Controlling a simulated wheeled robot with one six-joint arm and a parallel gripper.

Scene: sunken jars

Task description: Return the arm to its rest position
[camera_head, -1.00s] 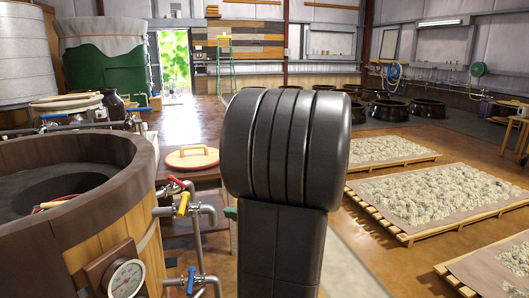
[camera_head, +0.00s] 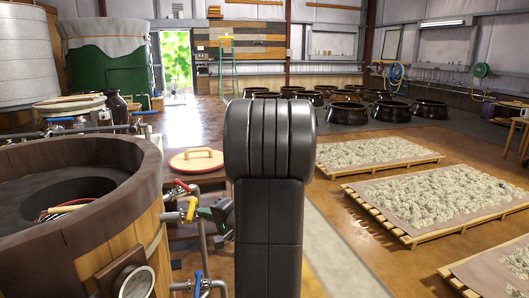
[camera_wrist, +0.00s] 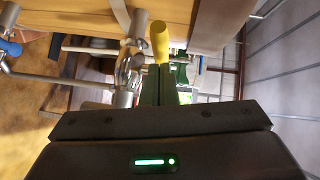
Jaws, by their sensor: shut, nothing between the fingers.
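My arm (camera_head: 268,190) stands upright in the middle of the head view. My gripper (camera_head: 206,214) shows at its left side, partly hidden by the arm. In the wrist view its dark green fingers (camera_wrist: 159,86) are together and empty. A yellow valve handle (camera_wrist: 160,42) lies just beyond the fingertips; I cannot tell whether they touch. The yellow handle also shows in the head view (camera_head: 191,209), left of my gripper, on metal pipework beside the wooden vat.
The wooden vat (camera_head: 136,205) with a gauge (camera_head: 134,284) stands close at left. A table with a round lid (camera_head: 196,160) is behind the gripper. Dark jars (camera_head: 348,113) stand at the back. Pallets with pale material (camera_head: 440,195) lie at right. The floor between has free room.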

